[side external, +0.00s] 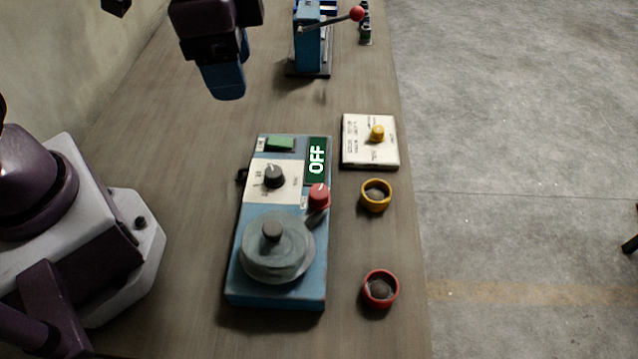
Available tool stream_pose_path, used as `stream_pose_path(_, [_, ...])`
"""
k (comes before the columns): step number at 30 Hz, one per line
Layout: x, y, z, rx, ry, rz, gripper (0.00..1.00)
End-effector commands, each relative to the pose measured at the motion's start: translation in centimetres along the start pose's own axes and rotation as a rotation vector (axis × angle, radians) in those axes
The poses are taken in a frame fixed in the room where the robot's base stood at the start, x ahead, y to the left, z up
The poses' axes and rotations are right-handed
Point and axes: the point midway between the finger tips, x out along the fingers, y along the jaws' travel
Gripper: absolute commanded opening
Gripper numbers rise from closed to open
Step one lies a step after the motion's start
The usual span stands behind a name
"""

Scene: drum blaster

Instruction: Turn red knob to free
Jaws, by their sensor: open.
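The red knob (318,196) sits on the right side of the blue drum blaster (312,262), just below a green panel reading OFF (317,160). The markings around the red knob are too small to read. My gripper (227,88) is at the top of the side view, above the table and up and left of the red knob, apart from everything. It is open, though its fingers overlap from this angle, and nothing shows in it.
The blaster also carries a black knob (274,176), a green button (281,144) and a round grey drum lid (265,250). A blue lever press (312,50) stands behind.

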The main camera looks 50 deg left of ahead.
Motion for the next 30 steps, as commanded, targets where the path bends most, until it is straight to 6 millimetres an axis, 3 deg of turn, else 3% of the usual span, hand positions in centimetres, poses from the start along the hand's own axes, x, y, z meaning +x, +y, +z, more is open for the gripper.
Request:
stream_pose_path(1, [1.5,0.9,-1.5,0.103,-0.039,0.014,0.57])
stream_pose_path(7, [6.0,3.8,-6.1,0.509,-0.111,0.054,0.57])
stream_pose_path(9, [7.0,4.3,-7.4,0.641,-0.113,0.062,0.57])
stream_pose_path(12, [6.7,4.0,-8.8,0.769,-0.084,0.056,0.57])
stream_pose_path(20, [7.0,4.0,-9.0,0.91,-0.071,0.058,0.57])
stream_pose_path(23, [8.2,4.0,-8.9,0.91,-0.073,0.059,0.57])
stream_pose_path(30, [13.2,4.1,-8.4,0.908,-0.075,0.06,0.57])
